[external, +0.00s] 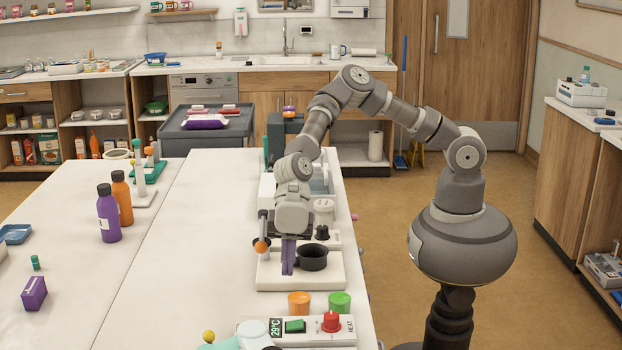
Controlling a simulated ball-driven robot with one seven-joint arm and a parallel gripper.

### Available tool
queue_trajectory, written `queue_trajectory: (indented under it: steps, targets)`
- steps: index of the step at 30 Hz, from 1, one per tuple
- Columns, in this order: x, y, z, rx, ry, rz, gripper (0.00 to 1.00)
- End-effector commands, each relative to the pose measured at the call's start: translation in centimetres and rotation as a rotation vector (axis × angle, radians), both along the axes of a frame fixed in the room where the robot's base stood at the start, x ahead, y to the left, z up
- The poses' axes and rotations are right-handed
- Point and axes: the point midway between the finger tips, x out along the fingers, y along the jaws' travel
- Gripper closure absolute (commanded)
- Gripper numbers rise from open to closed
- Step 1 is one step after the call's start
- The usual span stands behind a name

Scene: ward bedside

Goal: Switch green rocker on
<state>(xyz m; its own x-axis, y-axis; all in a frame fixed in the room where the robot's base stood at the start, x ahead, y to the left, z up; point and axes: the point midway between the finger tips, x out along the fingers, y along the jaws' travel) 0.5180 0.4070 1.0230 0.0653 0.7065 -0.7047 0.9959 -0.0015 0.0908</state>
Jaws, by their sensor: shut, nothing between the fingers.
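The green rocker (295,326) sits on the top of a white heater unit (252,328) at the near edge of the picture, between a display reading 29°C and a red knob (331,322). Whether the rocker is tipped on or off is too small to tell. My gripper (288,272) points down with its purple fingers shut and empty. It is behind the rocker, apart from it, over a cream stand beside a black cup. Whether the fingertips touch the stand cannot be told.
An orange cup (299,303) and a green cup (340,303) stand between my gripper and the heater unit. The black cup (312,257) is close to the fingers' right. Purple (108,218) and orange (122,200) bottles stand left. The table's middle is clear.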

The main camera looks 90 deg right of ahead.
Motion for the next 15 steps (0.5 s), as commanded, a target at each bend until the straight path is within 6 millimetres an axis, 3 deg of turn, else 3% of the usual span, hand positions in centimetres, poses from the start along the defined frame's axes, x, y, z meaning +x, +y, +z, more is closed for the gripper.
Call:
queue_trajectory:
  steps: [6,15]
  targets:
    - [0.4,-2.4,2.4,0.0,0.0,0.0,1.0]
    - [0.5,-3.0,3.0,0.001,0.0,0.001,1.0]
